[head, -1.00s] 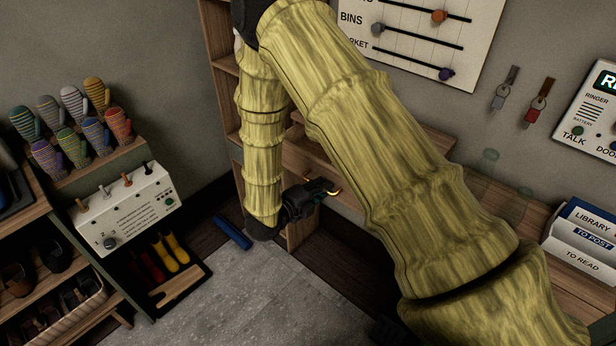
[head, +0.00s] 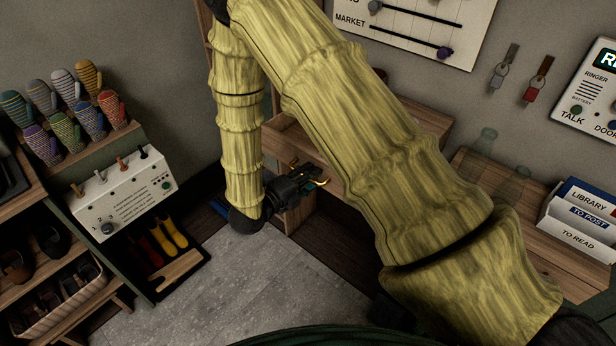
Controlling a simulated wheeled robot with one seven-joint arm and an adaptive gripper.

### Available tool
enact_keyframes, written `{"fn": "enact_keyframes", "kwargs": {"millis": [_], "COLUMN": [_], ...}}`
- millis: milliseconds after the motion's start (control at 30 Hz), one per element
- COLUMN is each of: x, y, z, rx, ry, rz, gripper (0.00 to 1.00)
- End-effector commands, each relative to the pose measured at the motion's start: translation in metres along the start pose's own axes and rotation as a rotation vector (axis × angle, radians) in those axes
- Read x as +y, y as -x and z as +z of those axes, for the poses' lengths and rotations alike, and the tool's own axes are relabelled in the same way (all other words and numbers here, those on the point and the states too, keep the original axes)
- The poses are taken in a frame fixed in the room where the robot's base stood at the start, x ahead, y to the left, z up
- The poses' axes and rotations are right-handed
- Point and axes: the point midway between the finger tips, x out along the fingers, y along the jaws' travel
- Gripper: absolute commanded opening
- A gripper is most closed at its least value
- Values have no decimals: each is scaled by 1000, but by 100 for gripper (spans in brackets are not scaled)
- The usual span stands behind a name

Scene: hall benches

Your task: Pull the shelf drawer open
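The wooden shelf unit (head: 279,146) stands against the back wall, low behind my arm. Its front shows beside my gripper, but my arm hides much of it. I cannot make out the drawer's edges or how far it stands out. My gripper (head: 308,178) is at the front of this unit, with small brass-coloured bits by its fingers. They are too small to tell fingertip from handle, or whether the gripper touches the drawer. I cannot see whether the fingers are apart or closed.
A wooden bench with a letter sorter (head: 580,222) is at the right. A white switch box (head: 122,192), knitted mittens (head: 62,110) and a boot tray (head: 168,262) are at the left. Grey floor (head: 245,285) is clear in front of the unit.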

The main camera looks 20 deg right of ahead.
Motion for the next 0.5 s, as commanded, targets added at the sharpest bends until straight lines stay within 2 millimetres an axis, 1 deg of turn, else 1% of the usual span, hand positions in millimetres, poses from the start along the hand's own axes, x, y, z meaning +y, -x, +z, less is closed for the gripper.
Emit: {"fn": "enact_keyframes", "kwargs": {"millis": [133, 233, 367, 500], "x": [0, 0, 0, 0], "y": [4, 14, 35, 61], "z": [0, 1, 0, 1], "rx": [-1, -2, -2, -3], "ry": [1, 1, 2, 1], "rz": [0, 0, 0, 0], "gripper": [32, 32, 32, 32]}}
